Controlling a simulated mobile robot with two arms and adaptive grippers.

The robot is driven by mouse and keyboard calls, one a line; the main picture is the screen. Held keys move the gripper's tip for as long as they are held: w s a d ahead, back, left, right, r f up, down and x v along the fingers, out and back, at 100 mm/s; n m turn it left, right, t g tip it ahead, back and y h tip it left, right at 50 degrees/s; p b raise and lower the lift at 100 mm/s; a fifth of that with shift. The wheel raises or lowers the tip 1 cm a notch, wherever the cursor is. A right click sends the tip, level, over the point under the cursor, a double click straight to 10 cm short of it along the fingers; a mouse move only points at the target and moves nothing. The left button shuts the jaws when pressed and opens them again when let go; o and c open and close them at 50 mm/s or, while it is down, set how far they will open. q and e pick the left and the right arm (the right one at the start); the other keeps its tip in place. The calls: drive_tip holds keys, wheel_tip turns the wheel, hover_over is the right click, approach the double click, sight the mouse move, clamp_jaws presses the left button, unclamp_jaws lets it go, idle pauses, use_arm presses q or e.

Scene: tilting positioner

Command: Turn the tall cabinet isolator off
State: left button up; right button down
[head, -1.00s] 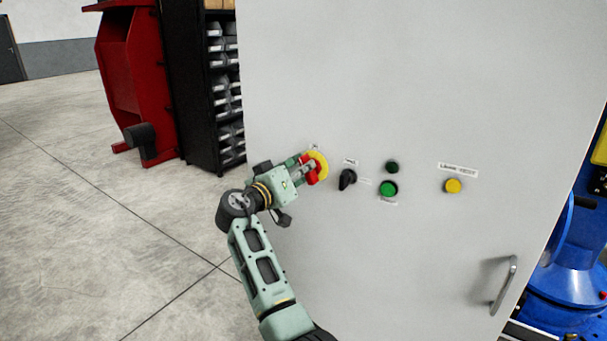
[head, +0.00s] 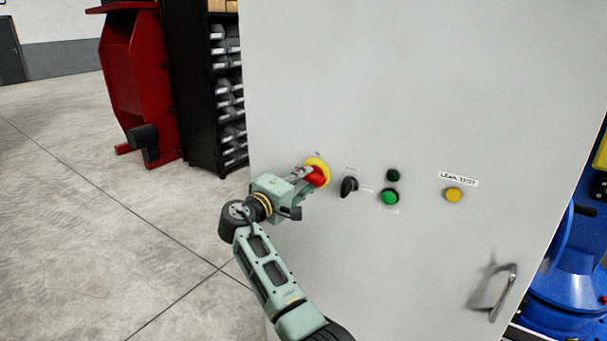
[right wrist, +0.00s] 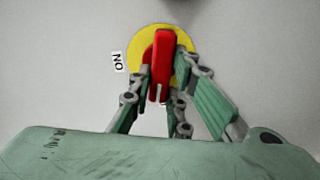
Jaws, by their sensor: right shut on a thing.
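The isolator on the tall grey cabinet (head: 430,80) has a red handle (head: 318,177) on a yellow disc (head: 319,163). My right gripper (head: 309,176) is at the isolator, shut on the red handle. In the right wrist view, the handle (right wrist: 163,60) stands upright in the picture between the fingers of my right gripper (right wrist: 164,82), in front of the yellow disc (right wrist: 137,50). A small label with the letters of "ON" (right wrist: 118,62) sits beside the disc, off the handle's line. The fingers hide part of the handle. My left gripper is not in view.
Right of the isolator are a black selector knob (head: 348,187), a green button (head: 390,197), a dark green one (head: 393,175) and a yellow button (head: 453,195). A door handle (head: 503,292) is lower right. Open floor (head: 90,220) lies left, before a black shelf (head: 200,90).

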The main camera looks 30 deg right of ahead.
drive_tip(key=shift+w+r+n+p, duration=0.1)
drive_tip(key=shift+n+p, duration=0.3)
drive_tip(key=shift+n, duration=0.7)
drive_tip(key=c, duration=1.6)
unclamp_jaws()
drive_tip(key=shift+f, duration=0.2)
drive_tip(key=shift+c, duration=0.2)
drive_tip(key=v, duration=1.2)
